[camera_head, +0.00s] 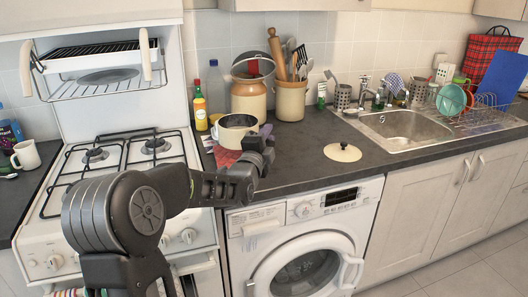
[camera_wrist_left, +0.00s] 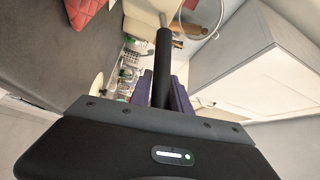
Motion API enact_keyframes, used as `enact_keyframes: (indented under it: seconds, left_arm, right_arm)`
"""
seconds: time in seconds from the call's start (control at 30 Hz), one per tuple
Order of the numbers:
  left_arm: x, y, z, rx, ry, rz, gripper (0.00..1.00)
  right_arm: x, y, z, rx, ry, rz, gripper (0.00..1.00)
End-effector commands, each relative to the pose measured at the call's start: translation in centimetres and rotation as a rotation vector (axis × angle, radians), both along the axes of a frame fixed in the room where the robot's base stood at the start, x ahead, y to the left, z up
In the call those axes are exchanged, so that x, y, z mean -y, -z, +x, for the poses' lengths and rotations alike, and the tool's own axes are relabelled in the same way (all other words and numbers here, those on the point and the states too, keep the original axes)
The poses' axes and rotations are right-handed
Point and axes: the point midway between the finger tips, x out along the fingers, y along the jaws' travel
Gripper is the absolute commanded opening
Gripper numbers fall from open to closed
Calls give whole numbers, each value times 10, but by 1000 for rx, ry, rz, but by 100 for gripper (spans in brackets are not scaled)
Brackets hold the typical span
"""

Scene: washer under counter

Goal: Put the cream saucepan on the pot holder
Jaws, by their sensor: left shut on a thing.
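My left gripper (camera_head: 260,155) is shut on the handle. The red pot holder (camera_head: 226,158) shows on the counter below and in front of the pan, partly hidden by my arm. It also shows in the left wrist view (camera_wrist_left: 86,10). I cannot tell whether the pan touches it. My right gripper is out of view.
A cream lid (camera_head: 342,153) lies on the counter to the right. A yellow bottle (camera_head: 200,110), a brown-and-cream jar (camera_head: 249,98) and a utensil crock (camera_head: 291,103) stand behind the pan. The gas cooker (camera_head: 85,185) is at the left. The counter front centre is clear.

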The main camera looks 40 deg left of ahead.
Motion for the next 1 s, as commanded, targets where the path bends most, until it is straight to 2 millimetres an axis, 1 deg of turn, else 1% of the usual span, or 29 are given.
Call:
enact_keyframes:
  seconds: [0.13, 0.47, 0.57, 0.7, 0.8, 1.0]
  left_arm:
    - [0, 6, 0, 11, 0, 9, 0]
    - [0, 8, 0, 11, 0, 9, 0]
    - [0, 18, 0, 8, 0, 8, 0]
    - [0, 35, 1, 9, 0, 8, 0]
    - [0, 43, 0, 10, 1, 9, 0]
    - [0, 44, 0, 12, 0, 9, 0]
  right_arm:
    - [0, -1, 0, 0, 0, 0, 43]
    - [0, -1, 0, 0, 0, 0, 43]
    - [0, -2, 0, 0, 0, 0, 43]
    - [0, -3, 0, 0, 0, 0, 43]
    - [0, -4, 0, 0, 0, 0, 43]
    - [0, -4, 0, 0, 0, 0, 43]
